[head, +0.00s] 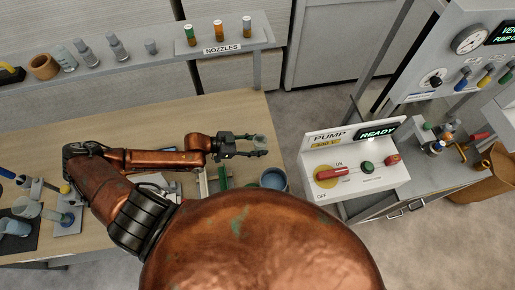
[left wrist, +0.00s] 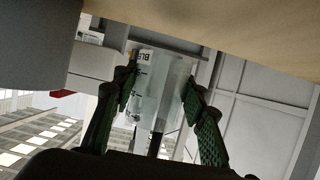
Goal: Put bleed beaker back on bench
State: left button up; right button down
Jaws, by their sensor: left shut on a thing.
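The bleed beaker (head: 261,141) is a small clear vessel at the right edge of the wooden bench (head: 150,118). My left gripper (head: 258,147) is shut on it, with a finger on each side. In the left wrist view the beaker (left wrist: 160,85) shows clear walls, dark graduation marks and a white label starting "BLE". It stands between the dark green ridged finger pads of my left gripper (left wrist: 160,100). Whether its base touches the bench cannot be told. My right gripper is not in view.
A blue-grey round container (head: 273,178) and a green block (head: 223,178) are close below the gripper. A white pump box (head: 355,160) reading "READY" stands to the right across a floor gap. A nozzle shelf (head: 220,48) is behind. The bench's back middle is clear.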

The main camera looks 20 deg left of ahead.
aim_at(257, 148)
pick_arm(q)
jog(key=shift+w+a+f, duration=0.25)
jog(key=shift+a+f, duration=0.15)
jog(key=shift+f, duration=1.75)
jog(key=shift+f, duration=0.2)
jog(key=o, duration=1.2)
jog(key=shift+r, duration=0.25)
jog(key=v, duration=0.6)
jog(key=shift+s+a+f+b, duration=0.1)
jog(key=shift+a+b, duration=0.05)
jog(key=shift+b, duration=0.2)
jog(key=shift+s+a+r, duration=0.35)
jog(key=shift+s+a, duration=0.05)
jog(key=shift+a, duration=0.05)
